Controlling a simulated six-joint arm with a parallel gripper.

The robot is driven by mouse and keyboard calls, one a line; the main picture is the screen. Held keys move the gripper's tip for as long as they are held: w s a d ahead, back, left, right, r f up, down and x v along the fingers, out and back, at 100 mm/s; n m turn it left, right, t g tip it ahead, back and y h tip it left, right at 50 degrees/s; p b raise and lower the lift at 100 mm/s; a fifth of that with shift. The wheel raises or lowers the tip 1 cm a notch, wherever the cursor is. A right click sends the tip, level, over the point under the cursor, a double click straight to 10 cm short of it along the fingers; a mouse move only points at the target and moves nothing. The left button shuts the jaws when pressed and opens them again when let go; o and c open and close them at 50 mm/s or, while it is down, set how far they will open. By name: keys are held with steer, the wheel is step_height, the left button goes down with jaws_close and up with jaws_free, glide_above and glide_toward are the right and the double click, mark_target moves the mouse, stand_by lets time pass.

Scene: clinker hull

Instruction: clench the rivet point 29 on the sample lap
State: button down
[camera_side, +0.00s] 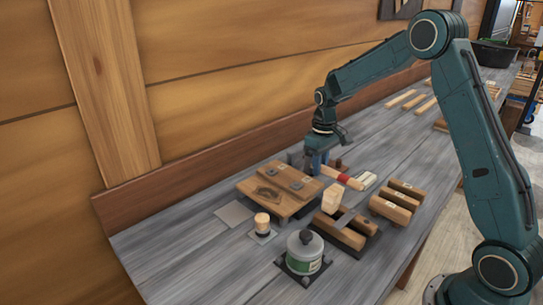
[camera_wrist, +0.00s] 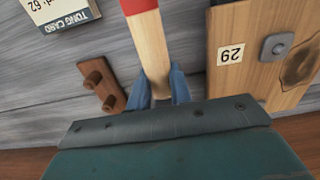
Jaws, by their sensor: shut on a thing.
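My gripper (camera_wrist: 160,92) is shut on the pale wooden handle (camera_wrist: 150,42) of a tool with a red band (camera_wrist: 137,5). The tool's far end is out of the wrist view. In the side view my gripper (camera_side: 316,165) is low over the bench, just beyond the sample lap (camera_side: 250,189), and the red-banded tool (camera_side: 350,181) extends to its right. The lap is a wooden piece with dark metal fittings on its upper board.
A printed card (camera_wrist: 62,10) and a small brown block with two pegs (camera_wrist: 101,84) lie left of the handle. In the side view, a green-labelled tin (camera_side: 304,254), a small pale-topped jar (camera_side: 262,223) and wooden blocks (camera_side: 396,204) stand nearer the camera. A wooden wall rises behind the bench.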

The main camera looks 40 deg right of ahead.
steer(key=shift+r, duration=0.1)
steer(key=shift+r, duration=4)
steer(key=c, duration=2.1)
jaws_free()
jaws_close()
